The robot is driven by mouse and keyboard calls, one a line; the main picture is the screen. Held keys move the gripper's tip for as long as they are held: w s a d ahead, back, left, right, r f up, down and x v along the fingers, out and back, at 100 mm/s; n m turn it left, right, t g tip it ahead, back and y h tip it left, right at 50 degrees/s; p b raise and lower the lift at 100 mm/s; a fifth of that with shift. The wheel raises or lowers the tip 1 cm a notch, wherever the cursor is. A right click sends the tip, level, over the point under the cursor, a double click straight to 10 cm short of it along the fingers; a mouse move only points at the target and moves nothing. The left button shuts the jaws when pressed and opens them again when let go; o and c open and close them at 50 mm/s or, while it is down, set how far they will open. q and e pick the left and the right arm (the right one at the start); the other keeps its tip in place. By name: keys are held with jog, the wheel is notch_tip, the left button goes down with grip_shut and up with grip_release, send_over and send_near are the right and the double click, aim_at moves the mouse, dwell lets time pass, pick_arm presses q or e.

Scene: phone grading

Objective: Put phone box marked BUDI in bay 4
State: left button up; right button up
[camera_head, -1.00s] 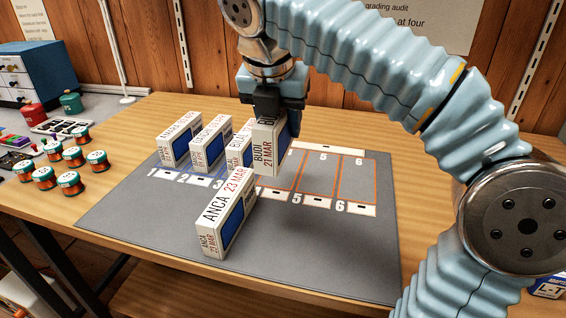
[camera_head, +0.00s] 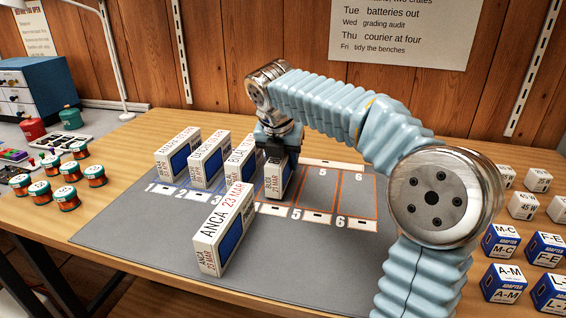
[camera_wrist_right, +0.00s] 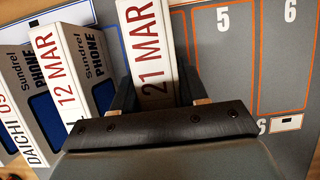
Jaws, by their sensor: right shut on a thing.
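The white phone box marked BUDI, 21 MAR (camera_head: 276,181) stands upright between the fingers of my right gripper (camera_head: 281,152). It is over bay 4, right of the box in bay 3, its base at or very near the mat; I cannot tell if it touches. In the right wrist view its 21 MAR face (camera_wrist_right: 148,45) shows between the fingers (camera_wrist_right: 157,95). Bay 4's number is partly hidden by the ANCA box (camera_head: 208,250), which stands in front of the bays. My left gripper is not in view.
White boxes stand in bay 1 (camera_head: 168,160), bay 2 (camera_head: 200,172) and bay 3 (camera_head: 232,178). Bays 5 (camera_head: 318,185) and 6 (camera_head: 354,195) are empty on the grey mat (camera_head: 310,262). Spools (camera_head: 68,198) lie left; blue adapter boxes (camera_head: 502,284) lie right.

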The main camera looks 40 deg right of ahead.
jog(key=shift+f, duration=0.25)
jog(key=shift+f, duration=0.15)
jog(key=o, duration=1.3)
jog(key=shift+c, duration=0.2)
jog(key=p+v, duration=0.2)
jog(key=v, duration=1)
